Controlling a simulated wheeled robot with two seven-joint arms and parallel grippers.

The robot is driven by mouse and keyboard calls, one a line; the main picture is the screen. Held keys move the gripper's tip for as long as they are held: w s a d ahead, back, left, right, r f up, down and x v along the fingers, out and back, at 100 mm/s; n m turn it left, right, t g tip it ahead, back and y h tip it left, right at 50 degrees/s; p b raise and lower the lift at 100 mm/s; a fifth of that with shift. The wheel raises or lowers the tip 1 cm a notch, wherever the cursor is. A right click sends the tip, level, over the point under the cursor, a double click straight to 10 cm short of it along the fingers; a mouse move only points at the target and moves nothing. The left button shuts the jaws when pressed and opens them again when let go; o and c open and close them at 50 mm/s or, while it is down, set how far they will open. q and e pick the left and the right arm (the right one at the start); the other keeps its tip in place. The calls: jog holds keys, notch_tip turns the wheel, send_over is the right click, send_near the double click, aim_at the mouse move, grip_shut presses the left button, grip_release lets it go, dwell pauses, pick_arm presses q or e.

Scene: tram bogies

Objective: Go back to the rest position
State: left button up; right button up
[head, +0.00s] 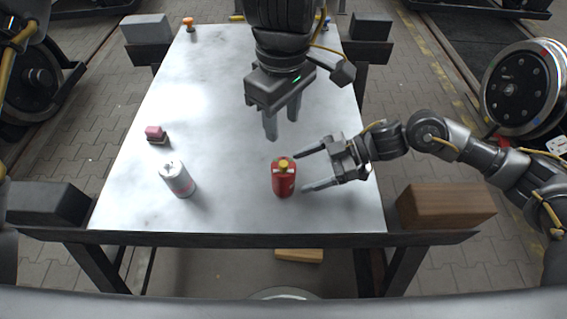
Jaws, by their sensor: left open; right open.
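My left gripper (283,122) hangs above the middle right of the white table (220,90), fingers pointing down, open and empty. My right gripper (308,170) reaches in from the right, low over the table. Its fingers are open and point left toward a red canister with a yellow cap (284,180). The canister stands upright just left of the fingertips, and I cannot tell whether a finger touches it.
An orange object (189,23) is at the far left corner. A wooden block (445,205) sits right of the table. A wheel (522,88) stands at right.

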jog(key=v, duration=0.5)
jog(key=shift+d+r, duration=0.1)
jog(key=shift+d, duration=0.05)
